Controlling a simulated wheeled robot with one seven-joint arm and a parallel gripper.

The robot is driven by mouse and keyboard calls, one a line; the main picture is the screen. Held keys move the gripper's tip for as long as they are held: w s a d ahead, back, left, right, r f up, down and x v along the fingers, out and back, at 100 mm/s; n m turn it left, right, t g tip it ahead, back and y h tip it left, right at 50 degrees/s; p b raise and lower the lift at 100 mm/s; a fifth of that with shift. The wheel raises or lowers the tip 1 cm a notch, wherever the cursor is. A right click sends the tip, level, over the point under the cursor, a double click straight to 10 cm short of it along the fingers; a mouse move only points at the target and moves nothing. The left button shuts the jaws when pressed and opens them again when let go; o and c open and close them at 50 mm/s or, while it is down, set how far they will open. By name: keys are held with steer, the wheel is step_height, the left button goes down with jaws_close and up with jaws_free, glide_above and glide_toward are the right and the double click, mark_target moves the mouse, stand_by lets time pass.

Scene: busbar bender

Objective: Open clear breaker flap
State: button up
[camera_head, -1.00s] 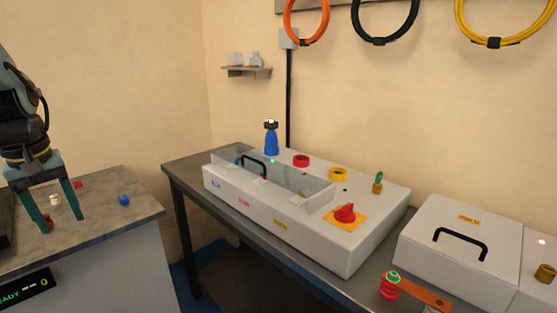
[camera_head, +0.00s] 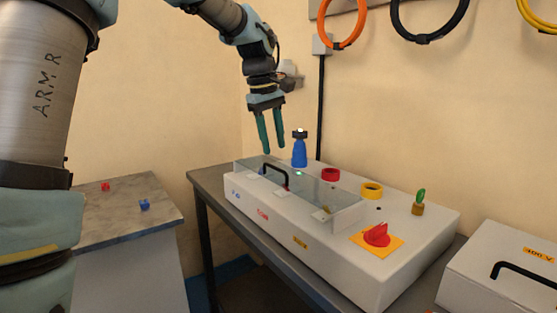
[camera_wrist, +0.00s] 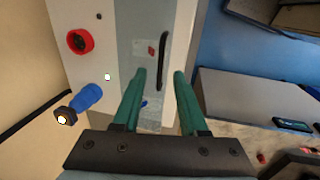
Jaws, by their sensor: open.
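The clear breaker flap (camera_head: 325,196) is a transparent cover on top of a white box, with a black handle (camera_head: 275,172) near its left end. It looks closed. The flap (camera_wrist: 136,45) and its black handle (camera_wrist: 163,60) also show in the wrist view, ahead of the fingertips. My gripper (camera_head: 272,150) has two green fingers pointing down, above and just behind the left end of the flap. It is open and empty, and apart from the handle. In the wrist view, my gripper (camera_wrist: 160,72) has its fingers spread, with the handle beyond them.
A blue bottle-shaped object (camera_head: 299,150) with a dark top stands close to my gripper. Red (camera_head: 330,174) and yellow (camera_head: 371,190) rings and a red rotary switch (camera_head: 377,235) sit on the box. A second white box (camera_head: 505,275) stands at the right. A side table (camera_head: 120,210) holds small blocks.

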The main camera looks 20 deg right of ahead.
glide_above(275, 181)
steer(key=shift+s+f, duration=0.15)
steer(key=shift+f, duration=2.5)
jaws_close()
